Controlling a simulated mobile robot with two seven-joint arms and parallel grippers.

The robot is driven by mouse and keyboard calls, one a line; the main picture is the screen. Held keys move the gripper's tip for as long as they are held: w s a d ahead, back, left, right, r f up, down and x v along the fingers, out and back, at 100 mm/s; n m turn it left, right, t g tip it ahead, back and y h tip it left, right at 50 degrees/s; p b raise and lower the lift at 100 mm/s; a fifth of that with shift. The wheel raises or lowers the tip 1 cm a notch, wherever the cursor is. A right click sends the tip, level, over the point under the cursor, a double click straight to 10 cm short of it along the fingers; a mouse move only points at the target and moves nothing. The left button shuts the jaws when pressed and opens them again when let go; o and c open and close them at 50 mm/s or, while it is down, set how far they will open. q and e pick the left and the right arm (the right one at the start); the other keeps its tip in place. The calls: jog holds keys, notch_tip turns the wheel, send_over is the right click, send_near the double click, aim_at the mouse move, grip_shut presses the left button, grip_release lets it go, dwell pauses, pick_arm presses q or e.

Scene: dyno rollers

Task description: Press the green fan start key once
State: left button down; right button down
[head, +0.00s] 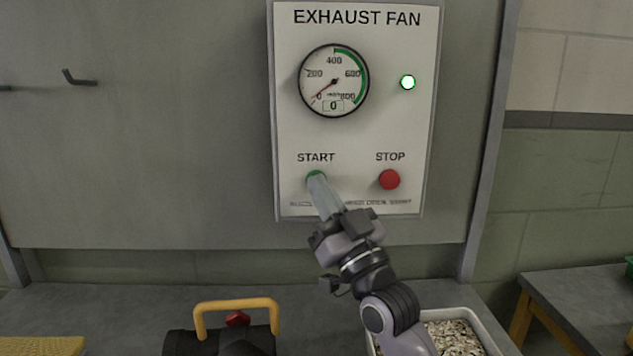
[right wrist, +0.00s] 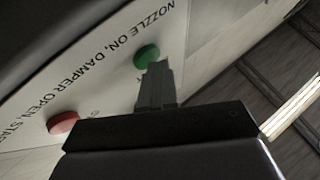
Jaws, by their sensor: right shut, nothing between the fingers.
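The green start key (head: 314,175) is on the white exhaust fan panel (head: 350,135), under the word START. My right gripper (head: 318,181) is shut and empty, with its fingertips right over the lower part of the key. In the right wrist view the green key (right wrist: 147,56) shows just beyond the fingertips (right wrist: 157,66); I cannot tell whether they touch it. The red stop key (head: 389,179) is to the right of the green one.
Below the panel is a grey bench top. A black device with a yellow handle (head: 236,303) stands at the front left. A tray of pale chips (head: 455,338) lies under my right arm. Hooks (head: 78,77) stick out of the wall board at left.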

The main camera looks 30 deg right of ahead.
jog(key=shift+s, duration=0.1)
jog(key=shift+s+a+p, duration=0.3)
jog(key=shift+s+a, duration=0.05)
jog(key=shift+s, duration=0.25)
jog(key=s, duration=0.1)
jog(key=s+a+p, duration=0.1)
jog(key=s, duration=0.1)
jog(key=s+a, duration=0.1)
jog(key=shift+s+a, duration=0.1)
jog(key=shift+s, duration=0.15)
dwell(0.3)
dwell(0.8)
